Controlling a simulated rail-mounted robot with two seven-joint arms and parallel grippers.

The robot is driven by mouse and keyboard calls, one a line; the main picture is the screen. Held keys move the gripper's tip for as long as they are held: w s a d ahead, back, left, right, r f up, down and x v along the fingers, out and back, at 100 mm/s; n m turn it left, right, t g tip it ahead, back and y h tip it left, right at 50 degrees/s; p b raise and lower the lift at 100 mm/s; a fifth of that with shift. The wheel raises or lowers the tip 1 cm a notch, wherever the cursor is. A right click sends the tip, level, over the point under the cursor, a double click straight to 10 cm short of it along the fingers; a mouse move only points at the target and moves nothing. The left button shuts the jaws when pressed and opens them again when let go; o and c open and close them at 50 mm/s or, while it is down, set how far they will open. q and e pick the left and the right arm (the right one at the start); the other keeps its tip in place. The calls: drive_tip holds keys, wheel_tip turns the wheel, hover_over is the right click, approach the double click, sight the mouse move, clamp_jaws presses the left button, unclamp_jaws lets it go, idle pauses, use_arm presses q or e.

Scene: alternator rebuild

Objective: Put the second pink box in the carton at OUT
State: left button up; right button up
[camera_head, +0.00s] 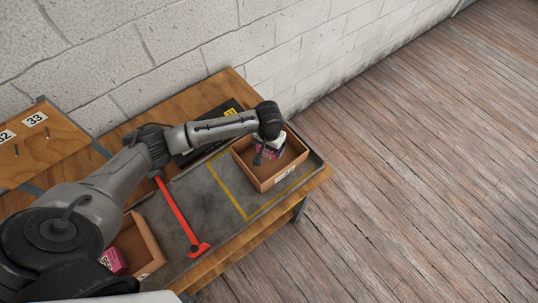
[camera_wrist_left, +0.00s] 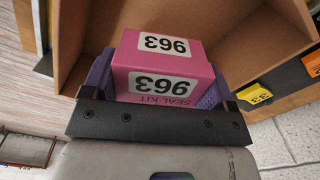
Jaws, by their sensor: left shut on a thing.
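A pink box (camera_wrist_left: 165,65) with white 963 labels and the words SEAL KIT is held between the purple pads of my left gripper (camera_wrist_left: 158,88), which is shut on it. In the head view my left gripper (camera_head: 264,156) reaches down into an open brown carton (camera_head: 268,183) at the right end of the bench, and some pink of the box shows there. The carton's walls also show beyond the box in the wrist view (camera_wrist_left: 235,50). I cannot tell whether the box touches the carton's floor. My right gripper is not in view.
The carton stands over a yellow outline (camera_head: 228,190) on the grey mat. A red bar tool (camera_head: 176,211) lies left of it. Another open carton (camera_head: 147,245) with a pink box (camera_head: 115,261) is at lower left. A dark case with a yellow tag (camera_head: 229,112) is behind.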

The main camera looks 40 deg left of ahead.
sight(269, 154)
use_arm(q)
drive_tip(key=shift+f, duration=2.85)
drive_tip(key=shift+f, duration=0.1)
drive_tip(key=o, duration=0.8)
wheel_tip(269, 154, up, 12)
drive_tip(key=shift+r+p, duration=0.15)
drive_tip(key=shift+p, duration=0.2)
